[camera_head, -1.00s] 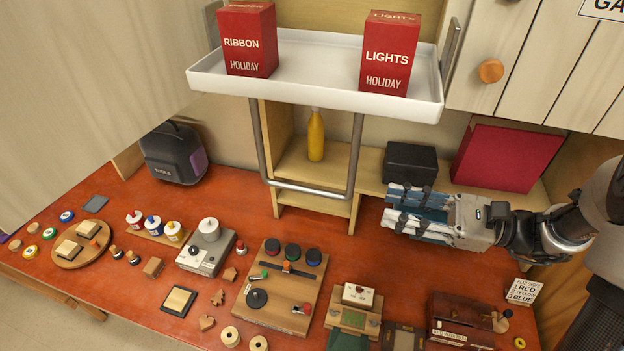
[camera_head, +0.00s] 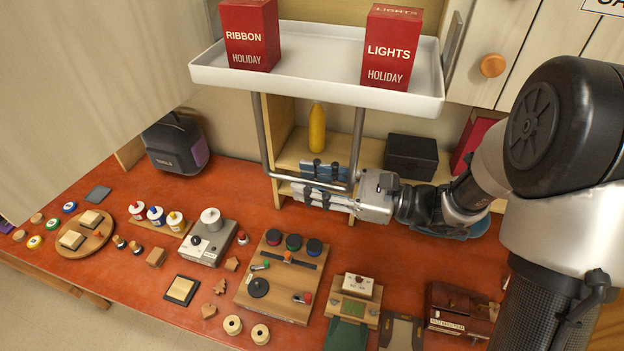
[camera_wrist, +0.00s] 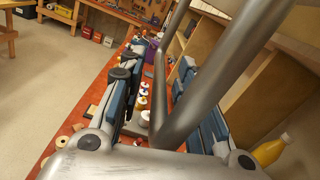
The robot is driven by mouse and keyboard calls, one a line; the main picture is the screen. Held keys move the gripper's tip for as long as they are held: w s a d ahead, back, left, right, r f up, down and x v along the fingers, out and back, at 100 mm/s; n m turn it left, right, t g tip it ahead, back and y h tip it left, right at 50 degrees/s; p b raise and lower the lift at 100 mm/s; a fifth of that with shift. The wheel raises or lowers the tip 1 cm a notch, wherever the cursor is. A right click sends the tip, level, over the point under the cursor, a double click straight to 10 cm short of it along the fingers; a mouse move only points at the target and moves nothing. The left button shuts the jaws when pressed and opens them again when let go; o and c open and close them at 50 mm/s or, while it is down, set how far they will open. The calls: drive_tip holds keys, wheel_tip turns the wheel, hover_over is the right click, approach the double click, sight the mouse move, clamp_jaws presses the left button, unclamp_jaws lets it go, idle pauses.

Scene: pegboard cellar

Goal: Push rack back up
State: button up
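The pull-down rack is a white tray (camera_head: 300,84) in the upper middle of the head view, with a grey U-shaped metal handle (camera_head: 263,140) hanging below it. The handle's thick tube also shows in the wrist view (camera_wrist: 188,90). My gripper (camera_head: 302,184) is at the handle's lower bar, near its right corner, pointing left. In the wrist view my gripper (camera_wrist: 150,100) has its blue-padded fingers apart, on either side of the tube. I see no clear grip on it. Two red boxes, RIBBON (camera_head: 251,35) and LIGHTS (camera_head: 390,48), stand upright on the tray.
A yellow bottle (camera_head: 317,128) and a black box (camera_head: 410,157) stand on the wooden shelf behind. Pale cabinet doors (camera_head: 530,45) flank the rack.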

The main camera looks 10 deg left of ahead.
drive_tip(key=shift+c, duration=0.2)
clamp_jaws()
idle(0.6)
